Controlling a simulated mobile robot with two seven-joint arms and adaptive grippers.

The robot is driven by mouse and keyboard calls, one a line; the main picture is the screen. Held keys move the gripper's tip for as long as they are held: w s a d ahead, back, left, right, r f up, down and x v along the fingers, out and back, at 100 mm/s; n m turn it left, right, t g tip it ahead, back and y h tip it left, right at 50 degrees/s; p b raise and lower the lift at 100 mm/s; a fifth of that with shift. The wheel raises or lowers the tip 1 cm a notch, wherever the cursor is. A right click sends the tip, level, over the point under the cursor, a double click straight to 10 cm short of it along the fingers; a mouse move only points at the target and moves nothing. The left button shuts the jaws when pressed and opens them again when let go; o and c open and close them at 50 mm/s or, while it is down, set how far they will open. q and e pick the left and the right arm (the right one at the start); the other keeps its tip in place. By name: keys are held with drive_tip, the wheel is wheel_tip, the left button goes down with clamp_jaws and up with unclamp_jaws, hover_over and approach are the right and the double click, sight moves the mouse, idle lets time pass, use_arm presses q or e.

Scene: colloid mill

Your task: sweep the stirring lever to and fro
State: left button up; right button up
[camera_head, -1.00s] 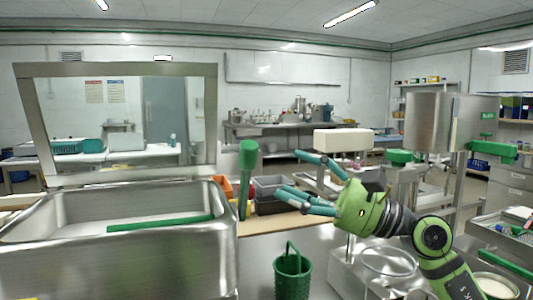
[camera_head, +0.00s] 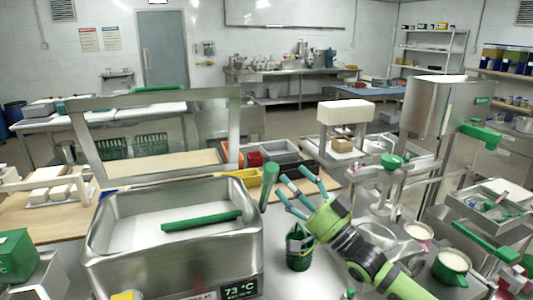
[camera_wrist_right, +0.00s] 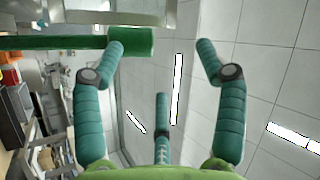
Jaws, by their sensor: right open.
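The stirring lever (camera_head: 269,186) shows as an upright green grip at the right end of the steel vat (camera_head: 100,245). In the right wrist view its green shaft (camera_wrist_right: 60,43) comes in from the left and ends by one fingertip. My right gripper (camera_head: 292,186) is open, with its teal fingers spread and pointing at the lever from the right. It also shows open in the right wrist view (camera_wrist_right: 162,62), with nothing between the fingers. I cannot tell whether a finger touches the grip. A green bar (camera_head: 202,221) lies across the vat. My left gripper is not in view.
An open lid frame (camera_head: 85,145) stands behind the vat. Grey bins (camera_head: 281,152) and a yellow bin (camera_head: 247,177) sit behind the lever. A tall steel hopper (camera_head: 432,105) stands at the right.

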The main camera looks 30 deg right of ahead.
sight(275, 178)
drive_tip(key=m, duration=0.2)
drive_tip(key=f+m+h+p, duration=0.1)
drive_tip(key=m, duration=0.1)
drive_tip(key=m+h, duration=0.1)
drive_tip(key=m, duration=0.2)
drive_tip(key=shift+w+a+f+g, duration=0.1)
drive_tip(key=shift+f+g, duration=0.15)
drive_tip(key=shift+g, duration=0.05)
drive_tip(key=shift+w+a+f+m+h+p, duration=0.15)
drive_tip(key=shift+f+m+p, duration=0.1)
drive_tip(key=shift+m, duration=0.35)
drive_tip(key=shift+s+d+f+m+h+p, duration=0.1)
drive_tip(key=shift+f+m+h+p, duration=0.1)
drive_tip(key=shift+m, duration=0.4)
drive_tip(key=p+x, duration=0.2)
drive_tip(key=x, duration=0.4)
drive_tip(key=shift+w+p, duration=0.3)
drive_tip(key=shift+w, duration=0.2)
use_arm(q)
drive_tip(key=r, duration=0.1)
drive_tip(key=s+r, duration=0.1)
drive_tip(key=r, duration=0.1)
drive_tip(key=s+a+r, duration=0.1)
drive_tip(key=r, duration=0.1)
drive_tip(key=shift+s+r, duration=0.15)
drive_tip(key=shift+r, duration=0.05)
use_arm(e)
clamp_jaws()
